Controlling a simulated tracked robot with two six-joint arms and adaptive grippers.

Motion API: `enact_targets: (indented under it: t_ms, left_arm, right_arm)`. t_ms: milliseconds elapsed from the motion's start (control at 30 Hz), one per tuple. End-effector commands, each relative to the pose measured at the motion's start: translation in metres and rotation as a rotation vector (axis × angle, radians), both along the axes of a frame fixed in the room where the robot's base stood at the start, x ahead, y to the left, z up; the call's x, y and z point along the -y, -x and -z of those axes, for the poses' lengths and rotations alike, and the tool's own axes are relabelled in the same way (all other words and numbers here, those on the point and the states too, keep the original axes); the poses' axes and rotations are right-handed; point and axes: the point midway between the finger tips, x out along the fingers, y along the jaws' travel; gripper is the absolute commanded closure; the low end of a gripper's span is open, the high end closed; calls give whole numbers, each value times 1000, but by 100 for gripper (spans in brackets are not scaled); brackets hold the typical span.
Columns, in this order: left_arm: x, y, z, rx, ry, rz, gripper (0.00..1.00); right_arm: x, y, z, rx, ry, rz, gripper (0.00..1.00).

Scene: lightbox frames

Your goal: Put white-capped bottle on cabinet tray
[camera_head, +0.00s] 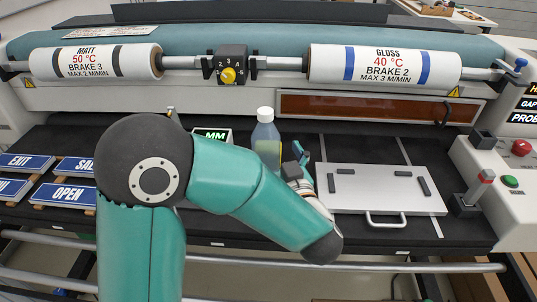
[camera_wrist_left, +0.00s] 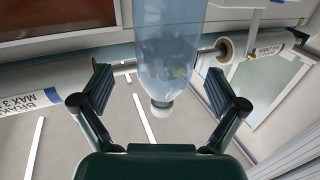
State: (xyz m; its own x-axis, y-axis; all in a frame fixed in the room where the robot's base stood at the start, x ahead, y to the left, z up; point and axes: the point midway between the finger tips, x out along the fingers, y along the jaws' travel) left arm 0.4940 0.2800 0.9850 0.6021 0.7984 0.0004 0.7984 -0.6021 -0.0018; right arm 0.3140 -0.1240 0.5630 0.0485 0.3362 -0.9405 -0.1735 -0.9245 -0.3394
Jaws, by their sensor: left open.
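The white-capped bottle (camera_head: 266,142) stands upright on the dark bed of the machine, clear blue-grey with some liquid inside; the forearm hides its lower part. My left gripper (camera_head: 299,158) is just to the right of the bottle, partly hidden by its own wrist. In the left wrist view its two fingers (camera_wrist_left: 160,95) are spread wide, and the bottle (camera_wrist_left: 168,45) shows beyond and between them with its white cap (camera_wrist_left: 161,103) pointing down in the picture. No contact with the bottle is visible. I cannot identify a cabinet tray for certain.
A pale flat plate (camera_head: 383,184) with black blocks and a front handle lies right of the gripper. Sign plates (camera_head: 68,193) lie at the left. Rollers (camera_head: 385,65) run along the back; a control panel (camera_head: 500,170) is at the right.

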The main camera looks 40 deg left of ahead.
Motion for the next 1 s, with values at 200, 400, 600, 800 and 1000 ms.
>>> enact_targets:
  t_ms: [200,400,600,800,1000]
  left_arm:
    - [-28,-15,-1,0,1,-5,4]
    - [-34,-20,0,1,1,-3,4]
    - [-34,-19,0,0,0,-3,15]
    - [-34,-19,0,0,0,-4,49]
    - [-34,-19,0,1,1,-5,71]
  right_arm:
    - [0,0,-6,0,0,0,42]
    - [0,0,-6,0,0,0,42]
    - [0,0,-6,0,0,0,42]
    - [0,0,-6,0,0,0,42]
    - [0,0,-6,0,0,0,42]
